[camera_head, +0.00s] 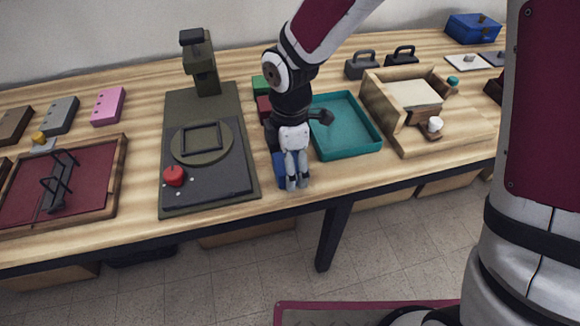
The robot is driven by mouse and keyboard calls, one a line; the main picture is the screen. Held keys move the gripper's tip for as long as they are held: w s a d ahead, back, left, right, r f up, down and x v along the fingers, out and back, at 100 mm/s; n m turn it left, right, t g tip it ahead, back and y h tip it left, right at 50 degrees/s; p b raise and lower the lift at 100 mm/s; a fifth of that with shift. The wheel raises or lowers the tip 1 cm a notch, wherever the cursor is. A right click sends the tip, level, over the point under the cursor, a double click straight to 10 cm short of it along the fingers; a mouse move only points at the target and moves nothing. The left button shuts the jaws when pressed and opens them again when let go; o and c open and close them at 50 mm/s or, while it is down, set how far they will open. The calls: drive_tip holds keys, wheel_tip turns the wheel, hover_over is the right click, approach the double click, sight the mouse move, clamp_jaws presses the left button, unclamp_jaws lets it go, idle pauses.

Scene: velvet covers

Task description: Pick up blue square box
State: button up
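A blue box (279,168) stands near the front edge of the table, partly hidden by my gripper. Only its left side shows, so its full shape is hard to tell. My gripper (298,185) points down right at the box, with its fingers in front of it. The fingers look close together. I cannot tell whether they touch or hold the box.
A teal tray (345,137) lies just right of my gripper, and a dark machine base (208,200) lies to the left. Red (263,106) and green (259,84) blocks sit behind the gripper. A wooden box (450,130) and a latched blue case (472,30) stand farther right.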

drive_tip(key=c, duration=1.3)
drive_tip(key=shift+r, duration=0.2)
